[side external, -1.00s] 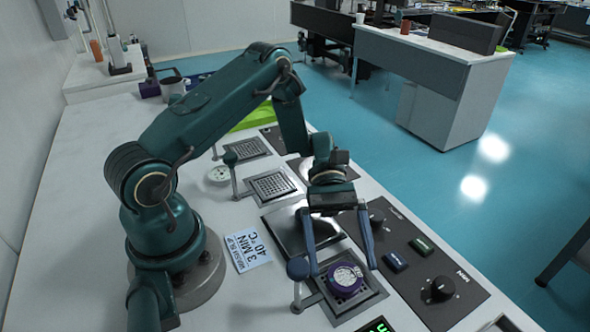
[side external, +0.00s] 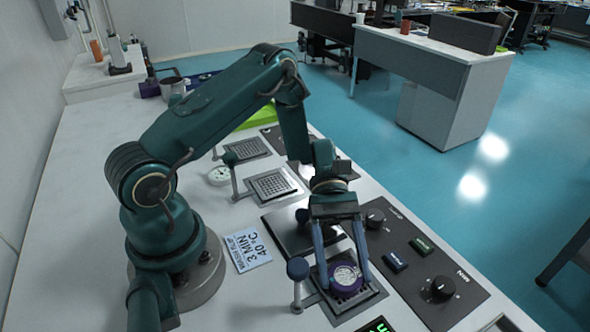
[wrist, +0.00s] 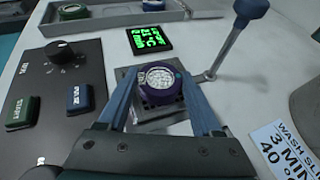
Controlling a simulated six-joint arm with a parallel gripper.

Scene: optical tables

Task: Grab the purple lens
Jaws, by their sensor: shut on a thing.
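The purple lens (side external: 346,278) is a short round piece with a purple rim and a pale, patterned top. It sits at the square dark grate (side external: 364,297) near the front of the bench. In the wrist view the purple lens (wrist: 161,83) lies between the blue fingers. My gripper (side external: 344,286) points down with one finger on each side of the lens, shut on it. In the wrist view my gripper (wrist: 160,100) spans the lens at its sides. Whether the lens touches the grate is hard to tell.
A lever with a round knob (side external: 298,269) stands just left of the lens. A black panel with a dial (side external: 442,288) and buttons lies to the right. A lit green display (wrist: 151,39) is beyond the lens. A blue label card (side external: 248,250) lies left.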

